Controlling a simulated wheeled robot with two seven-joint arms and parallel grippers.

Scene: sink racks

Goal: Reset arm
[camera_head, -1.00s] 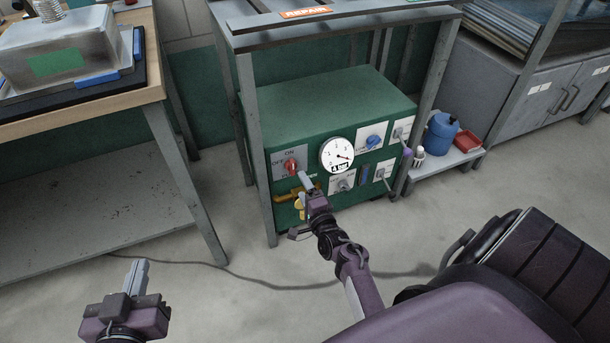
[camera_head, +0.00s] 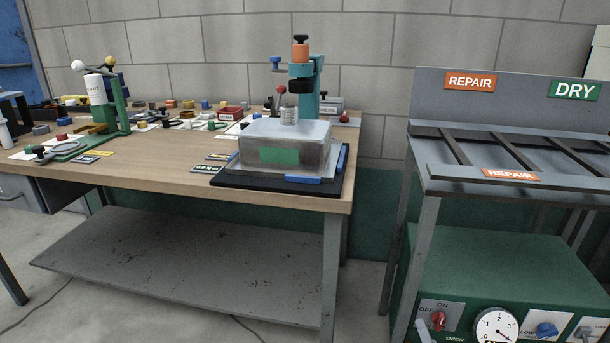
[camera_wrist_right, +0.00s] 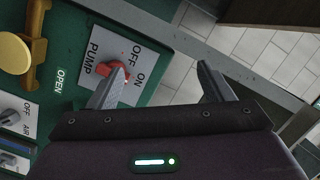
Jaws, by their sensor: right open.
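My right gripper (camera_wrist_right: 161,64) is open and empty in the right wrist view, with both fingers apart. Its left finger overlaps part of the red pump knob (camera_wrist_right: 113,70) on the white ON/OFF plate; I cannot tell whether they touch. The same red knob (camera_head: 438,320) shows at the bottom of the head view, on the green pump unit (camera_head: 500,262). My left gripper is not in view.
A round white gauge (camera_head: 496,327) and a blue knob (camera_head: 545,329) are right of the red knob. The grey rack (camera_head: 424,230) stands over the unit. A wooden workbench (camera_head: 180,165) at left carries a metal box (camera_head: 284,146). A yellow handle (camera_wrist_right: 38,45) is near the pump plate.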

